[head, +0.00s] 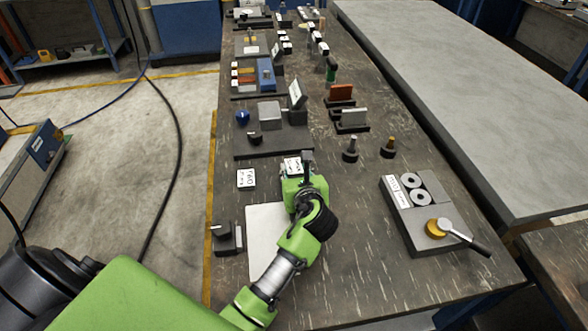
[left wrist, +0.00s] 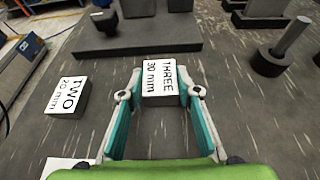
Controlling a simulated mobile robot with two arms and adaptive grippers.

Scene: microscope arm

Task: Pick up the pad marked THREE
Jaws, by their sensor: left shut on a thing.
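The pad marked THREE, 30 mm (left wrist: 165,80), is a small block with a white labelled top. It sits between the two fingertips of my left gripper (left wrist: 161,96) in the left wrist view, and the gripper is shut on it. In the head view the pad (head: 292,165) shows at the tip of my left gripper (head: 297,172), partly covered by it. I cannot tell whether the pad touches the bench. My right gripper is in neither view.
A pad marked TWO, 20 mm (left wrist: 67,97), lies to the left on the bench. A dark base plate (head: 245,149) with blocks is just beyond. A white sheet (head: 262,238) lies near the arm. A grey fixture with a lever (head: 415,225) stands at right.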

